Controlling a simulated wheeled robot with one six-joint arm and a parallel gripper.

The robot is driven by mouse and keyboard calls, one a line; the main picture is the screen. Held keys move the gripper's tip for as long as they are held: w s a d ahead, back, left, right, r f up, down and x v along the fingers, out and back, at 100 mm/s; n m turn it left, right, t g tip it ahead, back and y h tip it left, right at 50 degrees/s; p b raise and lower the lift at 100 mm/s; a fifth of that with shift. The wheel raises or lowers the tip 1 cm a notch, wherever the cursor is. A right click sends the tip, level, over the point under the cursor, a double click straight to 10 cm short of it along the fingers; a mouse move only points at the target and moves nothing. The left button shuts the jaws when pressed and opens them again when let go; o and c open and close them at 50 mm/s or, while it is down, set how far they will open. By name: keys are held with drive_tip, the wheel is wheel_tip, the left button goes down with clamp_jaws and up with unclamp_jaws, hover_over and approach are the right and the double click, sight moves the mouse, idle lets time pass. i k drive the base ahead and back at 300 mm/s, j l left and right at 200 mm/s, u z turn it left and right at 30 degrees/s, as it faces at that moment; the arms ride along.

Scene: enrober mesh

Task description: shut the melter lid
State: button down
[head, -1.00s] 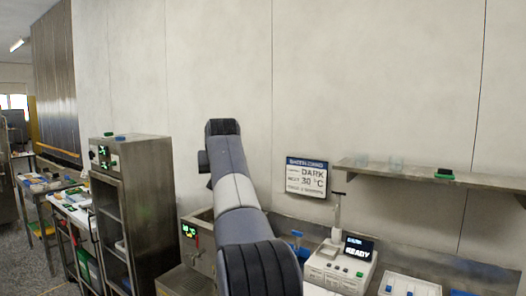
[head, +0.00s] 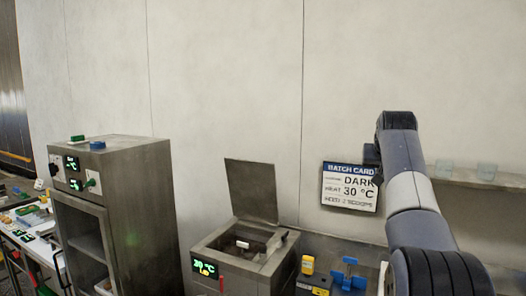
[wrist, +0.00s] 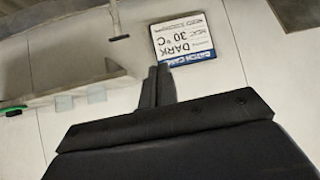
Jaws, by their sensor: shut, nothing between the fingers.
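The melter (head: 236,262) is a steel box with a green display reading 30 °C, low in the middle of the head view. Its lid (head: 251,190) stands up, open, at the back edge, and the inside of the tank shows.
A tall steel cabinet (head: 120,200) stands left of the melter. A batch card (head: 349,187) hangs on the wall beside my arm. A shelf (head: 470,182) with clear cups is at right. Yellow and blue items stand right of the melter.

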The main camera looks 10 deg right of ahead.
sight(252, 185)
drive_tip(key=i+j, duration=0.3)
drive_tip(key=i+j+z, duration=0.1)
drive_tip(key=i+j, duration=0.2)
drive_tip(key=j, duration=0.2)
drive_tip(key=i+j, duration=0.3)
drive_tip(key=i+j+z, duration=0.1)
drive_tip(key=i+j, duration=0.15)
drive_tip(key=j, duration=0.25)
drive_tip(key=i+j, duration=0.3)
drive_tip(key=j, duration=0.15)
drive_tip(key=i+j, duration=0.25)
drive_tip(key=j, duration=0.15)
drive_tip(key=z, duration=0.05)
